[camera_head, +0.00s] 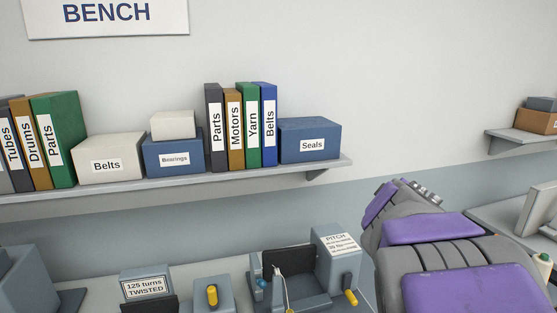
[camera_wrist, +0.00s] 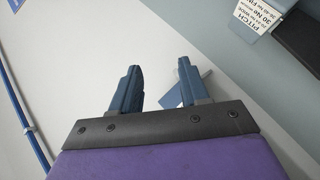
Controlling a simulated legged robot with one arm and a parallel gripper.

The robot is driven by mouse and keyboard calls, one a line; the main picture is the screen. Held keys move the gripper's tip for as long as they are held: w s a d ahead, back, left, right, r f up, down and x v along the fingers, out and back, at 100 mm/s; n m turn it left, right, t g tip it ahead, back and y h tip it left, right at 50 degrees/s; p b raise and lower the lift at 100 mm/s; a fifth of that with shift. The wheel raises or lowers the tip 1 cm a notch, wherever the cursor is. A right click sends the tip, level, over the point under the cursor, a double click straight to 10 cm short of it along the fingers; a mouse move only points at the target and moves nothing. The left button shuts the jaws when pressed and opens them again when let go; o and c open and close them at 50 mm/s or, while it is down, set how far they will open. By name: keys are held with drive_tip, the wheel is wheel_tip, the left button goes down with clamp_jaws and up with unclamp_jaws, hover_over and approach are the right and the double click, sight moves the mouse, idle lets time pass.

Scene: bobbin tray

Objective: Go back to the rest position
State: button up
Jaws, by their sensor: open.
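My gripper (camera_wrist: 158,66) is open in the wrist view. Its two blue-grey fingers stand apart with nothing held between them. A pale and blue-grey shape (camera_wrist: 173,98) shows behind the right finger, and I cannot tell what it is. In the head view my purple and grey arm rises at the lower right, in front of the bench, and its fingers are not clear there. No bobbin or tray can be made out in either view.
A wall shelf (camera_head: 335,162) holds binders, a Belts box (camera_head: 108,158) and a Seals box (camera_head: 310,141). Below, the bench carries a machine with a PITCH label (camera_head: 340,243), a yellow-handled block (camera_head: 212,295) and a "125 turns" sign (camera_head: 147,286). A smaller shelf (camera_head: 520,140) is at right.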

drive_tip(key=s+a+f+m+g+y+b, duration=0.1)
drive_tip(key=s+f+m+g, duration=0.25)
drive_tip(key=s+f, duration=0.5)
drive_tip(key=s+f+m+g+b, duration=0.15)
drive_tip(key=s+f+g, duration=0.35)
drive_tip(key=s, duration=0.6)
drive_tip(key=s+a+f+g+y, duration=0.1)
drive_tip(key=s+a+f, duration=0.3)
drive_tip(key=s, duration=0.3)
drive_tip(key=s+a+f+m+g+y, duration=0.1)
drive_tip(key=s+a+f, duration=0.3)
drive_tip(key=s, duration=0.4)
drive_tip(key=s+a+f+g+y, duration=0.3)
drive_tip(key=s+a+f, duration=0.1)
drive_tip(key=s, duration=0.4)
drive_tip(key=shift+a+f+m, duration=0.15)
drive_tip(key=shift+a+m, duration=0.2)
drive_tip(key=shift+m, duration=0.05)
